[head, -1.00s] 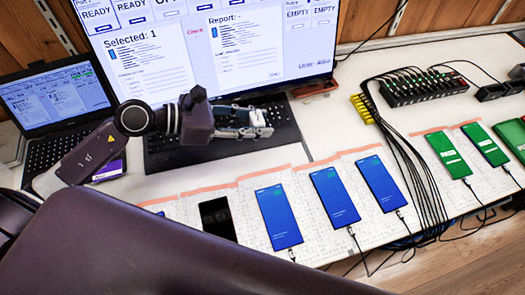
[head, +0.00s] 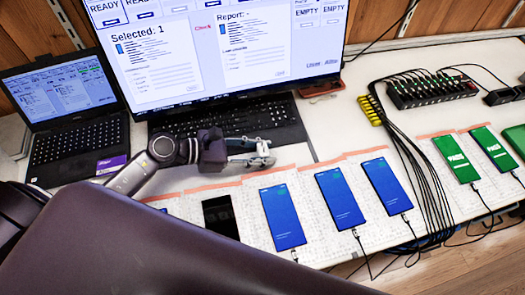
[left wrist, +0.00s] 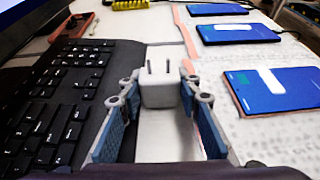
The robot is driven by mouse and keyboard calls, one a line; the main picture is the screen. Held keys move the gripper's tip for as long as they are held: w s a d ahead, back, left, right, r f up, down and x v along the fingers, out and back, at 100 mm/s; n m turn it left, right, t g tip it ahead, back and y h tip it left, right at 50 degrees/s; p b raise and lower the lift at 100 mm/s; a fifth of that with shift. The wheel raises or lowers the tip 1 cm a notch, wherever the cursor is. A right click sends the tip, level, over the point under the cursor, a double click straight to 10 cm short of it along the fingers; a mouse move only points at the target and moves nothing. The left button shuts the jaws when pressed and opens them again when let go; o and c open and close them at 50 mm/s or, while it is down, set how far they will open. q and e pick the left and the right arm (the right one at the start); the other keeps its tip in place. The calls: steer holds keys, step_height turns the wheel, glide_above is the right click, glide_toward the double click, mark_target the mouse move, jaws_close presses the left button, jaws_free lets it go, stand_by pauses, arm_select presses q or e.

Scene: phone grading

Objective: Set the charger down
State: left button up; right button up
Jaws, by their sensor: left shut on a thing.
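The white charger (left wrist: 159,91), with two metal prongs pointing away from me, is between the blue-padded fingers of my left gripper (left wrist: 158,98) in the left wrist view. The left gripper (head: 262,153) is shut on it. In the head view, the gripper is at the front edge of the black keyboard, just behind the row of phones. The charger is hard to make out there, mostly hidden by the fingers. I cannot tell whether it touches the table. My right gripper is not in view.
Blue-screen phones (head: 282,216) and a dark phone (head: 220,217) lie on white mats in front. Green-screen phones (head: 455,158) lie at right. The keyboard (head: 282,122), monitor (head: 200,60) and laptop (head: 75,128) stand behind. Black cables (head: 408,165) cross the table at right.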

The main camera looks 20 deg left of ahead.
arm_select(q)
steer(key=shift+f, duration=0.15)
steer(key=o, duration=1.2)
steer(key=shift+c, duration=0.2)
